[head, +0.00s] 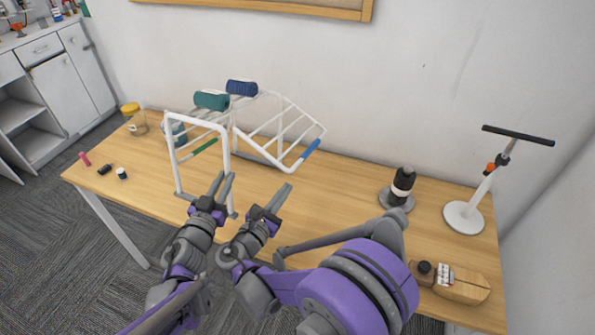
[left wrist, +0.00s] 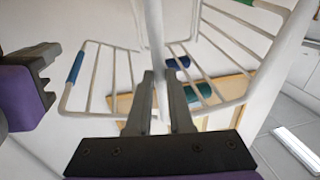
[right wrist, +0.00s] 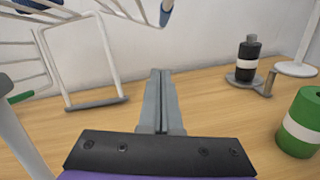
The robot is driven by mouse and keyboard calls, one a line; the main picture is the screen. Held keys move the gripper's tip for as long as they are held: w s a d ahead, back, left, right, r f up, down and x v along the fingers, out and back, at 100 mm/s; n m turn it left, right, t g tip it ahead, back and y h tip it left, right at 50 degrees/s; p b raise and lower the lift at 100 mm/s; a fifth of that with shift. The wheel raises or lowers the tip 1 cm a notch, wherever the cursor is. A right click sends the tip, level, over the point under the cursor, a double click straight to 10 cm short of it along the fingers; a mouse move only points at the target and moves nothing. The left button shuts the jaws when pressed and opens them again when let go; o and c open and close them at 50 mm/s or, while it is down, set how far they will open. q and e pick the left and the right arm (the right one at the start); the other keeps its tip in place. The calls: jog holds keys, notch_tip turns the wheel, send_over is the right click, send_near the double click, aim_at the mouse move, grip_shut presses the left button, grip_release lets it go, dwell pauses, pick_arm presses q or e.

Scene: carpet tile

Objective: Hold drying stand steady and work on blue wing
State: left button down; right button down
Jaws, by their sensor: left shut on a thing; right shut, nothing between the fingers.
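The white drying stand (head: 176,165) stands on the table. Its wing with the blue sleeve (head: 311,146) spreads to the right; the sleeve also shows in the left wrist view (left wrist: 75,67) and at the top of the right wrist view (right wrist: 166,12). A green sleeve (head: 204,147) marks the other side. My left gripper (head: 222,186) is shut on the stand's near white upright (left wrist: 154,30). My right gripper (head: 275,198) is shut and empty, right of that upright and apart from the wing.
A black bottle (head: 402,186), a white-based stand (head: 464,217) and a wooden block (head: 462,288) are on the right. A green cylinder (right wrist: 300,122) shows in the right wrist view. A yellow-lidded jar (head: 138,122) and small bottles are at left. Table between wing and black bottle is clear.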

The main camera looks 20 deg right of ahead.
aim_at(311, 150)
jog(key=w+d+r, duration=0.4)
jog(key=w+d, duration=0.3)
jog(key=d, duration=0.1)
jog(key=shift+s+r, duration=0.1)
jog(key=shift+r, duration=0.05)
dwell(0.4)
jog(key=shift+d+r+n, duration=0.2)
jog(key=shift+r+n, duration=0.05)
jog(key=shift+n, duration=0.05)
jog(key=shift+r, duration=0.1)
jog(key=shift+s+d+r+n, duration=0.2)
jog(key=shift+d+r+n, duration=0.25)
jog(key=shift+r+n, duration=0.2)
notch_tip(311, 150, up, 6)
jog(key=d+n+t+y, duration=0.1)
jog(key=d+n, duration=0.1)
jog(key=n, duration=0.3)
jog(key=shift+y, duration=0.4)
